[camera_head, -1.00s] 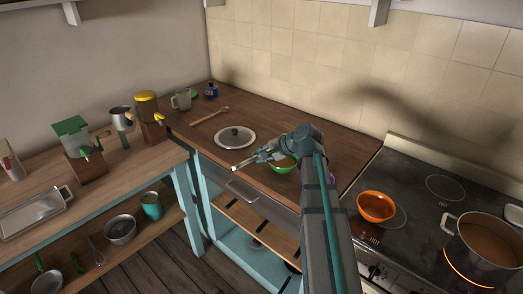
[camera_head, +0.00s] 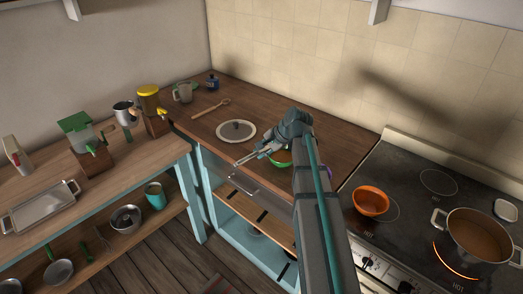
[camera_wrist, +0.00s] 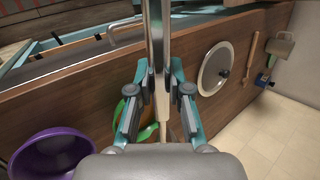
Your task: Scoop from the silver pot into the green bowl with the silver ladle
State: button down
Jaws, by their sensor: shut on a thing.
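The silver pot (camera_head: 451,232) stands on the stove at the right and holds brown contents. The green bowl (camera_head: 284,158) sits on the wooden counter, partly hidden behind my arm. In the wrist view the green bowl (camera_wrist: 146,133) shows in pieces behind my fingers. My gripper (camera_head: 264,150) is over the counter's front part, just left of the green bowl in the picture. It is shut on a long silver handle, which I take for the silver ladle (camera_wrist: 157,35). The handle's end (camera_head: 244,159) sticks out to the left. I cannot see the ladle's scoop.
A purple bowl (camera_wrist: 48,155) sits beside the green bowl. An orange bowl (camera_head: 371,201) stands on the stove, left of the pot. A round lid (camera_head: 224,132) and a wooden spoon (camera_head: 207,110) lie on the counter. A side table (camera_head: 130,171) with kitchenware stands left.

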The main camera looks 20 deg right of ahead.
jog(key=shift+w+r+g+p, duration=0.25)
jog(key=shift+r+g+p, duration=0.05)
jog(key=g+h, duration=0.1)
jog(key=w+g+h, duration=0.1)
jog(key=g, duration=0.1)
jog(key=shift+a+r, duration=0.15)
jog(key=shift+r, duration=0.25)
jog(key=shift+s+r+n+g+h, duration=0.15)
jog(key=shift+g+h, duration=0.1)
jog(key=shift+g, duration=0.35)
jog(key=shift+w+r+n+g+h, duration=0.15)
jog(key=shift+g+h, duration=0.1)
jog(key=shift+g, duration=0.35)
jog(key=shift+s, duration=0.4)
jog(key=shift+f, duration=0.1)
